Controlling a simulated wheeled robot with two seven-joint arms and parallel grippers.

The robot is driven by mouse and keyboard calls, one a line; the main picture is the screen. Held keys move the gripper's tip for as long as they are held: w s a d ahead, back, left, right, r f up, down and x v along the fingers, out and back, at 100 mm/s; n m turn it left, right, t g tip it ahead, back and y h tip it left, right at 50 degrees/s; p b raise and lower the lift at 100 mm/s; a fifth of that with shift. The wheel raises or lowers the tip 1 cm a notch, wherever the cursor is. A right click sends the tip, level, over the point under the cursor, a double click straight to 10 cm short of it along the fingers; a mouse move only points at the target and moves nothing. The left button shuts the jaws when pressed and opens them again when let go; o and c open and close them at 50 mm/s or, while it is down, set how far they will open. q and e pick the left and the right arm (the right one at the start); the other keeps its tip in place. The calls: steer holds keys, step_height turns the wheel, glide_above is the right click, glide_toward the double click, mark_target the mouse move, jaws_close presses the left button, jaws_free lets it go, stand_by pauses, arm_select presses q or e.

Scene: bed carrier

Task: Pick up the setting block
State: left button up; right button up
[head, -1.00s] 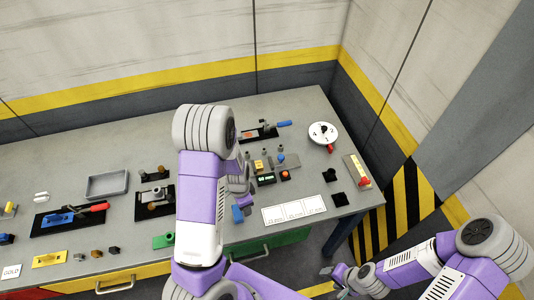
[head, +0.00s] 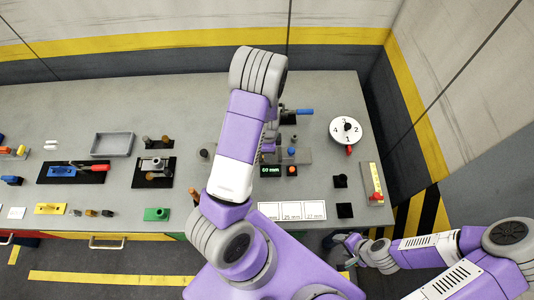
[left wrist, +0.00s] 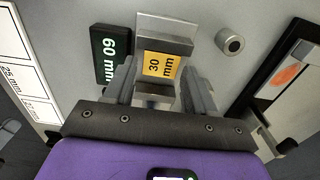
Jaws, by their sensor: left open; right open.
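The setting block (left wrist: 160,62), a grey block with a yellow "30 mm" label, shows in the left wrist view. My left gripper (left wrist: 160,92) is open, with one finger on each side of the block's near end. I cannot tell whether the fingers touch it. In the head view my left arm reaches over the bench and largely hides the left gripper and the block. My right gripper (head: 352,246) is open and empty, low at the right, off the bench's front edge.
A black readout (left wrist: 112,55) showing "60 mm" lies beside the block, and a round metal post (left wrist: 230,41) stands on its other side. White size cards (head: 291,211), a numbered white dial (head: 345,130) and a grey tray (head: 112,145) are on the bench (head: 100,100).

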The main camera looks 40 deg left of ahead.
arm_select(q)
steer(key=shift+s+f, duration=0.15)
steer(key=shift+f, duration=0.7)
steer(key=shift+c, duration=0.3)
steer(key=c, duration=0.9)
